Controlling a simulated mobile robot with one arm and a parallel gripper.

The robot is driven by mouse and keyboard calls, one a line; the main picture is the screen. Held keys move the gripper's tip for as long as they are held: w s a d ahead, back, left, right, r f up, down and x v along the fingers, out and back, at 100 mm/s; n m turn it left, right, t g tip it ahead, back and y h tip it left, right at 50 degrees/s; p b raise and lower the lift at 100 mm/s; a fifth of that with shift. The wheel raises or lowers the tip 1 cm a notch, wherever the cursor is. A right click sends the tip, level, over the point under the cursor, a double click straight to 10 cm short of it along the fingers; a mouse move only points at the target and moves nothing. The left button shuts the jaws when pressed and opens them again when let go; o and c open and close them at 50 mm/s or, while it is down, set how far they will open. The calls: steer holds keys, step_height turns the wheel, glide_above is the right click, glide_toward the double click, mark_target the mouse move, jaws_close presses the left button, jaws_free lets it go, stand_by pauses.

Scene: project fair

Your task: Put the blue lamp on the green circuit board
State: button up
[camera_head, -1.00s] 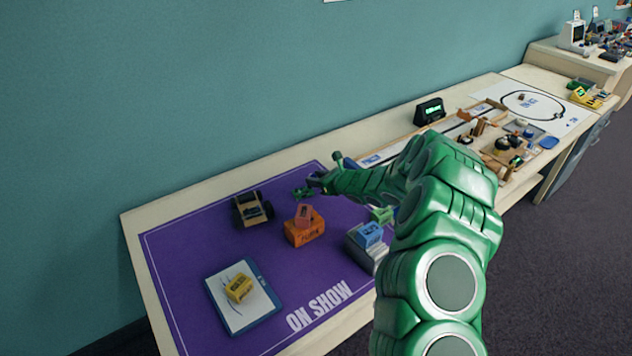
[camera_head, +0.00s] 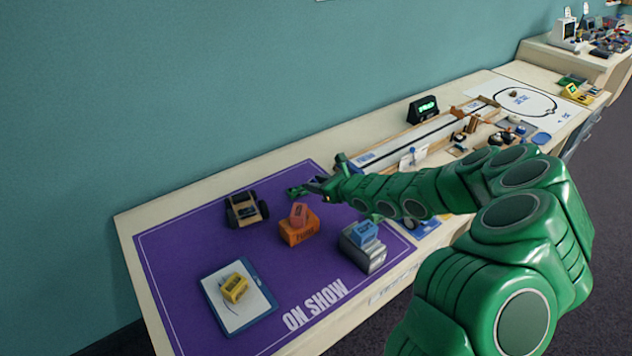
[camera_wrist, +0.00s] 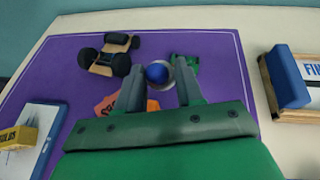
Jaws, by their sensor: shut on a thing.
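My gripper (camera_wrist: 160,88) is shut on the blue lamp (camera_wrist: 157,72), whose round blue top shows between the two fingers in the wrist view. The lamp's lower part is hidden, and I cannot make the lamp out in the head view. The green circuit board (camera_wrist: 184,63) lies on the purple mat (camera_wrist: 210,44), just beyond and right of the lamp in the wrist view. In the head view the board (camera_head: 297,191) shows partly, at the tip of my gripper (camera_head: 318,187). I cannot tell the height of the lamp above the mat.
A wheeled wooden car (camera_head: 245,210), an orange block (camera_head: 298,232) with a smaller red one on top, and a grey block (camera_head: 364,256) with a blue one on top stand on the mat. A clipboard (camera_head: 257,313) bears a yellow block (camera_head: 234,287). A wooden track (camera_head: 420,137) lies right.

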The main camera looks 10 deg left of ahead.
steer(key=shift+s+a+r+n+g, duration=0.1)
steer(key=shift+a+r+n+g, duration=0.2)
steer(key=shift+r+n+g, duration=0.15)
steer(key=shift+a+n+g+y, duration=0.6)
steer(key=shift+a+n+g, duration=0.05)
steer(key=shift+a, duration=0.2)
glide_above(302, 192)
steer(key=shift+s+f, duration=0.15)
steer(key=shift+f, duration=2.15)
steer(key=shift+s+f, duration=0.1)
steer(key=shift+f, duration=2.15)
steer(key=shift+f, duration=0.1)
steer(key=shift+w+f, duration=0.15)
steer(key=shift+w, duration=0.05)
steer(key=shift+f, duration=1.45)
steer(key=shift+f, duration=0.6)
